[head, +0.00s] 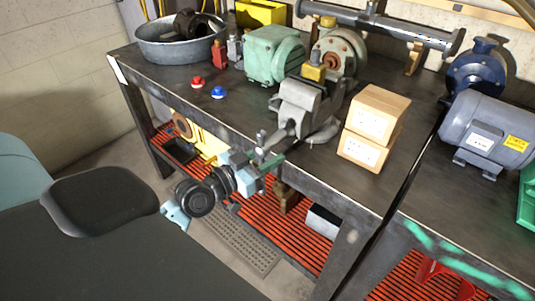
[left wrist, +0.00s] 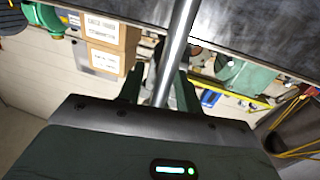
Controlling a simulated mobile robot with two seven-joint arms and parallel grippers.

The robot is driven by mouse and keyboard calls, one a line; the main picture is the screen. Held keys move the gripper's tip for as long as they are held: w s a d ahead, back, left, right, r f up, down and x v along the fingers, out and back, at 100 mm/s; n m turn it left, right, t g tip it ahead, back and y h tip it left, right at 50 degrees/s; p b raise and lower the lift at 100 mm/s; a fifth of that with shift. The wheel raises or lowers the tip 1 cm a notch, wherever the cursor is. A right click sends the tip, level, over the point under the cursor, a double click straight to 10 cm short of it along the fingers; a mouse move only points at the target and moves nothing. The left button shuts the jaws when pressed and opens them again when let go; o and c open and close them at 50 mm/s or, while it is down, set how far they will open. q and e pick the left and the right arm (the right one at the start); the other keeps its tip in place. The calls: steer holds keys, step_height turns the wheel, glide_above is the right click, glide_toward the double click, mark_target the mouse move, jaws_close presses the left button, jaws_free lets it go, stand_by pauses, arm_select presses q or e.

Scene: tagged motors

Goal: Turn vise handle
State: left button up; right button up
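The grey metal vise (head: 300,105) is fixed at the front edge of the dark workbench, its jaws holding a yellow-topped piece (head: 313,68). Its handle (head: 261,142) hangs at the front of the vise, over the bench edge. My left gripper (head: 270,166) is at the handle, just off the bench front. In the left wrist view the handle shows as a shiny round bar (left wrist: 178,45) running between the two green fingers (left wrist: 160,88). The fingers stand apart on either side of the bar, with a gap showing on the left. My right gripper is not in view.
Two stacked cardboard boxes (head: 373,128) stand right of the vise. A green motor (head: 273,55) is behind it. Red and blue knobs (head: 218,92) lie to the left, near a metal tub (head: 180,45). A grey motor (head: 487,130) sits far right. Red slatted shelving (head: 300,228) is below.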

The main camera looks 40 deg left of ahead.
arm_select(q)
jaws_close()
steer(key=shift+w, duration=0.1)
stand_by(0.5)
